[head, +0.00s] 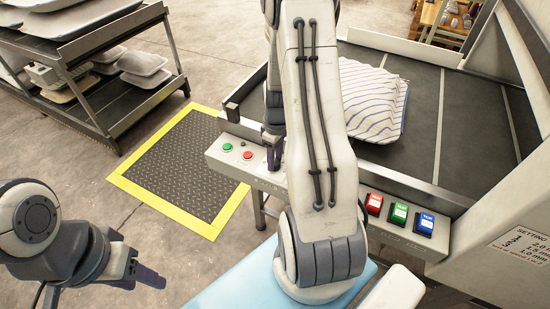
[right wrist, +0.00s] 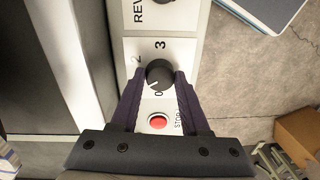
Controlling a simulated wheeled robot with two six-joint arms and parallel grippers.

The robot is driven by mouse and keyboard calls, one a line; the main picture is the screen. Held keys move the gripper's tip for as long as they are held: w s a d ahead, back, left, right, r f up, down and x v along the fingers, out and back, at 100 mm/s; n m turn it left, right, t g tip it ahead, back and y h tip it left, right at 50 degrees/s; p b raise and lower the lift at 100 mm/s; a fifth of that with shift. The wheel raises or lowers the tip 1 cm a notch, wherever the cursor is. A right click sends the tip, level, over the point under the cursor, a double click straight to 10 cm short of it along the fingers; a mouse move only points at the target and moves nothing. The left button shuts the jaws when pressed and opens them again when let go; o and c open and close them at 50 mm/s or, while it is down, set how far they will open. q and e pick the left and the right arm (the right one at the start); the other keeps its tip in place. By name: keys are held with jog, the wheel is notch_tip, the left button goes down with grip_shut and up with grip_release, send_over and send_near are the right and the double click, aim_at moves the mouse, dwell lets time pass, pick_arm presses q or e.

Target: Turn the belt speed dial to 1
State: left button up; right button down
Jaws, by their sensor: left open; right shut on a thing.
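The belt speed dial (right wrist: 159,73) is a dark round knob on the white panel in the right wrist view. Numbers 0, 2 and 3 show around it; the place of 1 is covered by a finger. A pale mark on the knob seems to face the lower left, between 0 and the covered spot. My right gripper (right wrist: 160,78) is shut on the dial, one finger on each side. In the head view my right gripper (head: 273,152) is at the panel's front, and the dial is hidden behind it. My left gripper (head: 150,277) is open and empty, low at the left.
A red STOP button (right wrist: 157,121) sits just below the dial. A green button (head: 227,147) is also on the panel. Red, green and blue buttons (head: 399,212) are further right. A striped pillow (head: 372,100) lies on the belt (head: 425,140). A rack (head: 95,105) stands at left.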

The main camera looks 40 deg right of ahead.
aim_at(276, 160)
jog(key=shift+c, duration=1.9)
grip_release()
notch_tip(276, 160, up, 11)
jog(key=p, duration=0.1)
jog(key=shift+d+f, duration=0.2)
jog(key=shift+d, duration=0.15)
jog(key=shift+w, duration=0.1)
